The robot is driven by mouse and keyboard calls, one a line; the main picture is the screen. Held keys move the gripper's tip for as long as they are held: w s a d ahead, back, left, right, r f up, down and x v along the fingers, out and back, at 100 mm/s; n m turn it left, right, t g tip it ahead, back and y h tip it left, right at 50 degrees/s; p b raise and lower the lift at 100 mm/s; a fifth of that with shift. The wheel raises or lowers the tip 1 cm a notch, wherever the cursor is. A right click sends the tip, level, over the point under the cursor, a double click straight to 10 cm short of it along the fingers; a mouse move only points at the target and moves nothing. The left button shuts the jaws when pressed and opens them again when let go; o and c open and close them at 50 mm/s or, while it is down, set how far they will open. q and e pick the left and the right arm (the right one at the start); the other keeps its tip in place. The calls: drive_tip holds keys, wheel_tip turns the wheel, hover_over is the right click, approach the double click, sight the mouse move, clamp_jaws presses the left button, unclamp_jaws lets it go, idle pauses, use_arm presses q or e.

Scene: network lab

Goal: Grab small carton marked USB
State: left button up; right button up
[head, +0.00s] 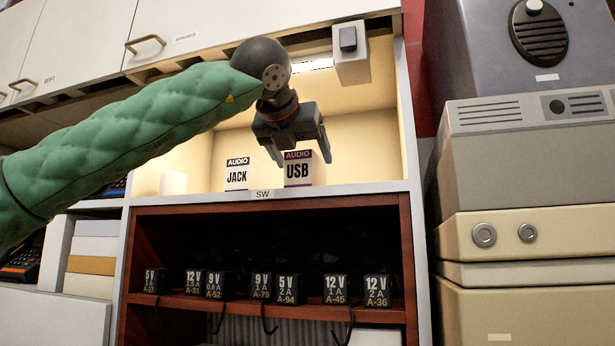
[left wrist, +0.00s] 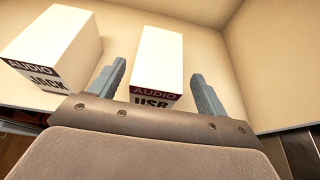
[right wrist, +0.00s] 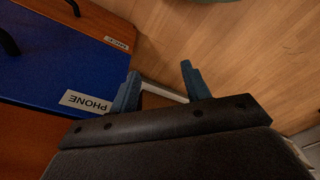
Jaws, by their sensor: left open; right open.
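The small USB carton (head: 298,172) is white with a purple AUDIO band and stands upright on the lit shelf. My left gripper (head: 300,158) is open, directly above and around the carton's top in the head view. In the left wrist view the USB carton (left wrist: 157,65) lies between the two open fingers (left wrist: 158,90), with a gap on both sides. A similar white carton marked JACK (head: 238,175) stands to its left, and it also shows in the left wrist view (left wrist: 55,45). My right gripper (right wrist: 160,88) is open and empty, low above the floor.
The shelf's front edge carries an SW label (head: 262,195). A white box (head: 350,55) hangs from above at the upper right. Several black power adapters (head: 262,287) line the shelf below.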

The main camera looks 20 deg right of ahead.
use_arm(q)
drive_tip(key=shift+s+a+r, duration=0.1)
drive_tip(key=shift+a+r, duration=0.05)
drive_tip(key=p+x, duration=0.3)
drive_tip(key=shift+w, duration=0.4)
drive_tip(key=shift+w+d+p, duration=0.2)
drive_tip(key=shift+d+p, duration=0.05)
drive_tip(key=shift+p, duration=0.1)
drive_tip(key=shift+w+d+f, duration=0.15)
drive_tip(key=shift+w+f, duration=0.1)
drive_tip(key=shift+f, duration=0.05)
drive_tip(key=shift+s, duration=0.1)
drive_tip(key=c, duration=1.2)
use_arm(e)
wheel_tip(320, 180, down, 9)
drive_tip(key=s+d, duration=0.2)
drive_tip(key=shift+d+t, duration=0.2)
drive_tip(key=shift+t, duration=0.1)
use_arm(q)
drive_tip(key=shift+o, duration=0.2)
use_arm(e)
drive_tip(key=shift+w, duration=0.1)
